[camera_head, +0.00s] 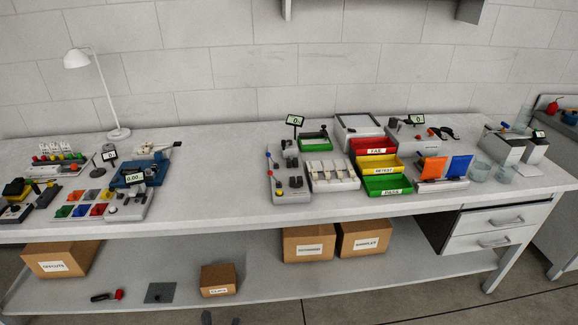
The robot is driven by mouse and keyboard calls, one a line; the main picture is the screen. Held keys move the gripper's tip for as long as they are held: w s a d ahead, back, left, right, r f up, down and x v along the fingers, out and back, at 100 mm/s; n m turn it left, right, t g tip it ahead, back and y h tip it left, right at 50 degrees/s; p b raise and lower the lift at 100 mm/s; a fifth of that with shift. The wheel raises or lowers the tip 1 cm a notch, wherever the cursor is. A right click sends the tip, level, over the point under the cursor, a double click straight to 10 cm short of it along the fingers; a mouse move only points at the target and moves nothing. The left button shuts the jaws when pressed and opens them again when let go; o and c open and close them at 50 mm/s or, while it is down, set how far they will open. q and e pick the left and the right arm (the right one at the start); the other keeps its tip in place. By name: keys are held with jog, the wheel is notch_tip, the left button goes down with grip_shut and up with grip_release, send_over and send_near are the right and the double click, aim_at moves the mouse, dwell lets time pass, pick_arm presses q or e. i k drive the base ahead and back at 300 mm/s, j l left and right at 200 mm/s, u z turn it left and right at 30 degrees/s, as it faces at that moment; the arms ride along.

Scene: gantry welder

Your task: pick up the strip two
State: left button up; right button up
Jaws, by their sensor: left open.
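I cannot make out which thing is strip two. A pale slotted holder (333,175) with light flat pieces on it stands at the middle of the bench; its pieces are too small to tell apart. My left gripper (221,318) shows only as dark fingertips at the bottom edge, apart from each other with nothing seen between them. It is low in the picture, in front of the lower shelf and well away from the bench top. My right gripper is not in view.
The bench (225,205) has free room between the left devices and the middle holder. Red, yellow and green bins (385,185) stand right of it. A white lamp (119,133) stands at the back left. Cardboard boxes (220,280) sit on the lower shelf (275,280).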

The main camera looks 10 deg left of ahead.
aim_at(338, 173)
jog(key=u, duration=0.5)
jog(key=i+l+u, duration=0.15)
jog(key=l+u, duration=0.8)
jog(key=l, duration=0.25)
